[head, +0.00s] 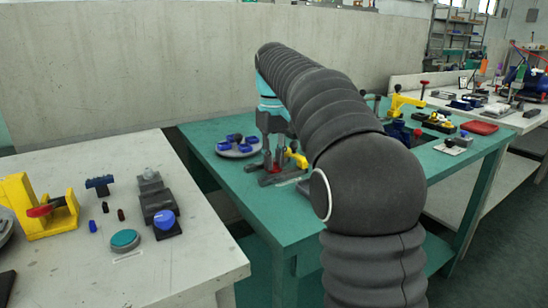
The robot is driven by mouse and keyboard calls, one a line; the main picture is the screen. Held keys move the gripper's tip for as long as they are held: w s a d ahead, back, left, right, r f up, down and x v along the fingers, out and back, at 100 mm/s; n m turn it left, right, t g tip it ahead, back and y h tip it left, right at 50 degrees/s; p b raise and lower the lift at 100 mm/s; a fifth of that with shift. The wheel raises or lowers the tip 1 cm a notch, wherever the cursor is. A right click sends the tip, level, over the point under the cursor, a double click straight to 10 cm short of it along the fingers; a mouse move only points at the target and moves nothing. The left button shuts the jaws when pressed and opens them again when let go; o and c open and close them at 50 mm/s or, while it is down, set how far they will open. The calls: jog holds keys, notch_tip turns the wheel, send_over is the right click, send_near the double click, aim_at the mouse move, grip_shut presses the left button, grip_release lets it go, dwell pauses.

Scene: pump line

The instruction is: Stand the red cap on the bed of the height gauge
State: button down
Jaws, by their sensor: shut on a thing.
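My gripper (271,154) points down over the left part of the green bench (230,186), its fingers shut on a small red thing (268,161), which looks like the red cap. The fingers hide most of it. Just below is a dark, low base (278,178) with a yellow part (296,158) at its right; this may be the height gauge, but my arm and fingers cover much of it. I cannot tell whether the red cap touches the base.
A round grey tray (224,153) with several blue and dark pieces stands left of my gripper. A yellow clamp (402,104) and a red tray (480,128) lie to the right. The pale table (75,265) at the left holds a yellow fixture (25,205) and several small parts.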

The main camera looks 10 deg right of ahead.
jog(key=shift+f, duration=0.1)
jog(key=shift+c, duration=2.1)
grip_release()
jog(key=shift+a, duration=0.1)
jog(key=shift+c, duration=0.2)
jog(key=shift+r+p, duration=0.4)
jog(key=shift+r, duration=0.05)
jog(key=shift+c, duration=0.2)
jog(key=shift+o, duration=0.4)
jog(key=shift+r+p, duration=0.7)
jog(key=shift+r, duration=2.35)
